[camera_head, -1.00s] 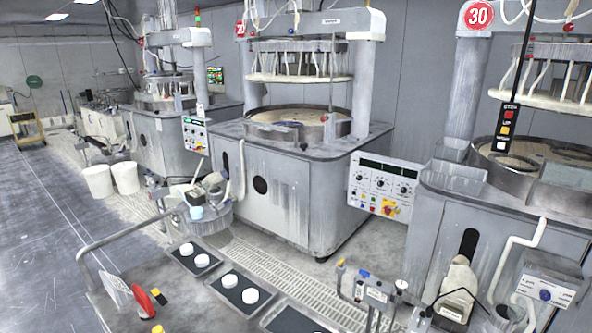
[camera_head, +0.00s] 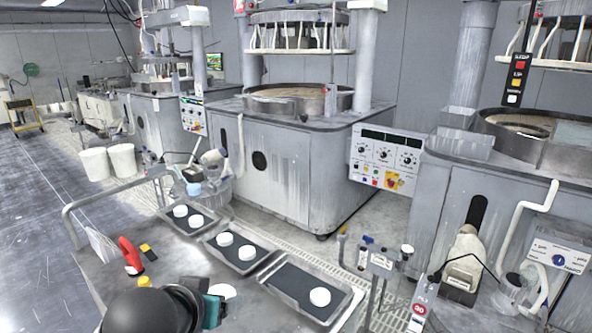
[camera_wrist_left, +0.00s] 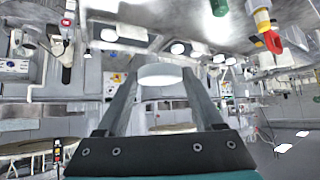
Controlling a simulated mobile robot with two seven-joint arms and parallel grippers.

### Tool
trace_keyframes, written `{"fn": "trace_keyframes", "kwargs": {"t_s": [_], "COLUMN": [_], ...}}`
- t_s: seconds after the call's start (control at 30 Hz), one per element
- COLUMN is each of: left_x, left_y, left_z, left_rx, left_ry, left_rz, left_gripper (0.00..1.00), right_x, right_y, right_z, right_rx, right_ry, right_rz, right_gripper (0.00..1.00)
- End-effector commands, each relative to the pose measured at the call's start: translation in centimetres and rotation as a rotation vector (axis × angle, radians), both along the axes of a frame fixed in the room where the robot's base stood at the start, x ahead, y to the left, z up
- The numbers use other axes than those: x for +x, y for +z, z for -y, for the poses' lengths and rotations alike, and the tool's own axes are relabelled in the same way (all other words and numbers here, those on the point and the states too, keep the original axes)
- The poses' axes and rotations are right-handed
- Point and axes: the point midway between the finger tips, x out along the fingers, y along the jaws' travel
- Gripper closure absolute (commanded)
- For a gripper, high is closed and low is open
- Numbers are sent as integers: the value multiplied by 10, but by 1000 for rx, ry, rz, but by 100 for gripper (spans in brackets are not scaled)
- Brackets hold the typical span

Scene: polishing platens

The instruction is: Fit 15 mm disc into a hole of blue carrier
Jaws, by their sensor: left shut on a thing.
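My left gripper (camera_head: 214,300) shows at the bottom of the head view. It is shut on a white disc (camera_head: 223,291), held above the grey bench. In the left wrist view the disc (camera_wrist_left: 160,75) sits between the two fingertips (camera_wrist_left: 160,84), its round face partly showing. Other white discs lie on dark-lined trays: one on the near tray (camera_head: 320,297), two on the middle tray (camera_head: 225,239), two on the far tray (camera_head: 180,211). I cannot pick out a blue carrier; the polishing basins (camera_head: 290,98) show only at a low angle. My right gripper is not in view.
A red-handled tool (camera_head: 131,256) and a yellow-and-black item (camera_head: 148,250) lie on the bench's left. A metal rail (camera_head: 110,194) edges the bench. Bottles and a tap (camera_head: 378,262) stand right of the trays. Polishing machines (camera_head: 300,175) stand beyond a floor grating.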

Motion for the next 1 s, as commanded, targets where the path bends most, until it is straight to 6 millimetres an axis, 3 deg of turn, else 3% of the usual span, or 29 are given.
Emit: {"fn": "trace_keyframes", "kwargs": {"t_s": [0.03,0.2,0.5,0.77,1.0], "left_x": [-5,-20,-29,-11,9], "left_y": [-2,5,10,2,-28], "left_z": [-3,-13,-18,-8,8], "left_rx": [-3,-5,-7,7,12], "left_ry": [20,78,111,33,-107], "left_rz": [12,17,17,1,-12], "left_gripper": [89,89,89,89,89], "right_x": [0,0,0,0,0], "right_y": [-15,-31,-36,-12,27], "right_z": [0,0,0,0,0], "right_rx": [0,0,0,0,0], "right_ry": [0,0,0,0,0], "right_rz": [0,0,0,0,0], "right_gripper": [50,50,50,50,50]}}
